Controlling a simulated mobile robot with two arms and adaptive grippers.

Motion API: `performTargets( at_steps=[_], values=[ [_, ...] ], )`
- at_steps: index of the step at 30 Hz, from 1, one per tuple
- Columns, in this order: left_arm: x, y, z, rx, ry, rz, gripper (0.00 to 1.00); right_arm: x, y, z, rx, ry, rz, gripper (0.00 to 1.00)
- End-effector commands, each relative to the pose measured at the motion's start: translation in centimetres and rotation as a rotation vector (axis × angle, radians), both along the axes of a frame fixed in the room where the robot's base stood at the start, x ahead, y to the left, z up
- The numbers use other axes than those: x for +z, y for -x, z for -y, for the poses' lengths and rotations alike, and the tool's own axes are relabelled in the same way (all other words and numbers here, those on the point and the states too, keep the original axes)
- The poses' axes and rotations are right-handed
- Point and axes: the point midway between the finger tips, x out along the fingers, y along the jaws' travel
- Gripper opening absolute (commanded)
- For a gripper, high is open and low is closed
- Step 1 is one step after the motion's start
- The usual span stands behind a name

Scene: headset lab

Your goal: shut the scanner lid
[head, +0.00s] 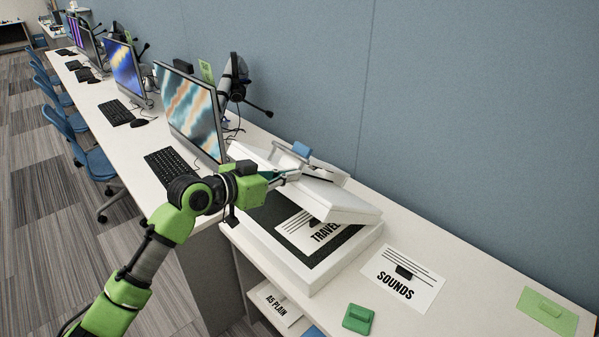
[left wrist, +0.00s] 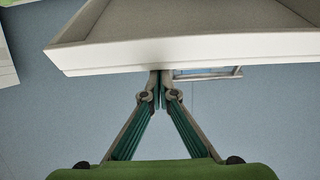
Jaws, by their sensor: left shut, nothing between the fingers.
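The white scanner (head: 318,279) stands on the counter at the centre right in the head view. Its lid (head: 345,206) is raised at a slant over the dark bed. A sheet marked "TRAVEL" (head: 296,237) lies on the bed, partly hidden under the lid. My left gripper (head: 294,176) is shut and empty, with its fingertips at the lid. In the left wrist view, the shut fingertips (left wrist: 160,77) are right by the lid's white edge (left wrist: 200,52); whether they touch it I cannot tell. My right gripper is out of view.
A green block (head: 357,318) is at the counter's front. A monitor (head: 190,110) and keyboard (head: 172,163) stand to the left. The blue wall (head: 450,120) runs behind the counter.

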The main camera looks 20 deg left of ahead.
Motion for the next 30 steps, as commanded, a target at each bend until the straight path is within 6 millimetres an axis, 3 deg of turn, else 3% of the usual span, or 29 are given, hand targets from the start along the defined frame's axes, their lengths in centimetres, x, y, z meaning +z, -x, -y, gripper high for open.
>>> performTargets(
  at_steps=[1,9,30],
  values=[
    [-1.6,0.4,-0.2,0.0,0.008,0.016,0.0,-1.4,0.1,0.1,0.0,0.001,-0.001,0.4],
    [-3.4,1.4,-0.6,0.0,0.005,0.015,0.0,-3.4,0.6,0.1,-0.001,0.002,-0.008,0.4],
    [-3.9,1.7,-0.7,0.0,0.005,0.015,0.0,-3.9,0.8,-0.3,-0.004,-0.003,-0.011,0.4]
  ],
)
